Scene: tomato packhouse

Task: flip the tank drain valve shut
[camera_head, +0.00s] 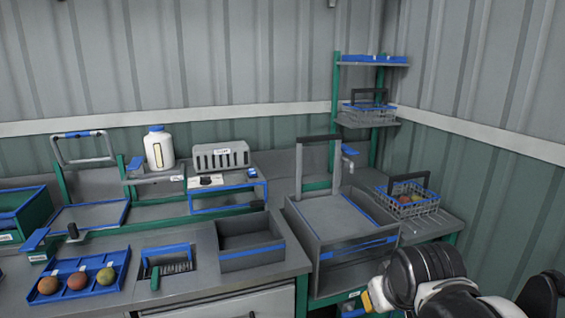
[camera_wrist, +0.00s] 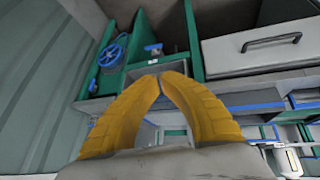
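A small blue lever (camera_wrist: 153,47) with a white label below it shows in the wrist view, in the recess between green posts; it looks like the drain valve, but I cannot tell its setting. The same place is partly seen in the head view as a blue piece (camera_head: 352,312) under the grey tank (camera_head: 318,262). My gripper (camera_wrist: 160,75) has its yellow fingertips together with nothing between them, apart from the lever. In the head view, my gripper (camera_head: 374,298) is at the bottom right, in front of the tank, mostly hidden by my wrist.
A green post (camera_wrist: 190,40) and a drawer (camera_wrist: 255,50) with a handle are to the right. A wire basket (camera_head: 412,204) stands right of the tank. A blue tray (camera_head: 75,284) holds several fruits.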

